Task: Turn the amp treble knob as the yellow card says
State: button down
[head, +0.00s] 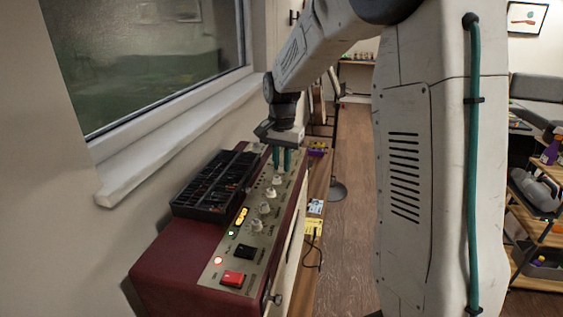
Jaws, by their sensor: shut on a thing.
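The amp (164,264) is a dark red case with a pale control panel along its top. A row of pale knobs (265,208) runs along the panel, with a red switch (233,279) at the near end. My gripper (281,167) points down at the far end of the row, its teal fingers shut on a knob that they mostly hide. The labels are too small to read, so I cannot tell which knob is treble. A yellow item (313,228), perhaps the card, lies beside the amp on the right. Its writing is not legible.
A black compartment tray (214,185) lies on the amp's left side, close to the panel. A window sill (170,140) juts out above it. A dark cable (315,250) hangs at the right edge. Wooden floor is clear further right.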

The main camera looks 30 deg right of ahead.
aim_at(282, 166)
jog(key=shift+m, duration=0.5)
jog(key=c, duration=1.3)
grip_release()
notch_tip(282, 166, up, 8)
jog(key=shift+f, duration=0.1)
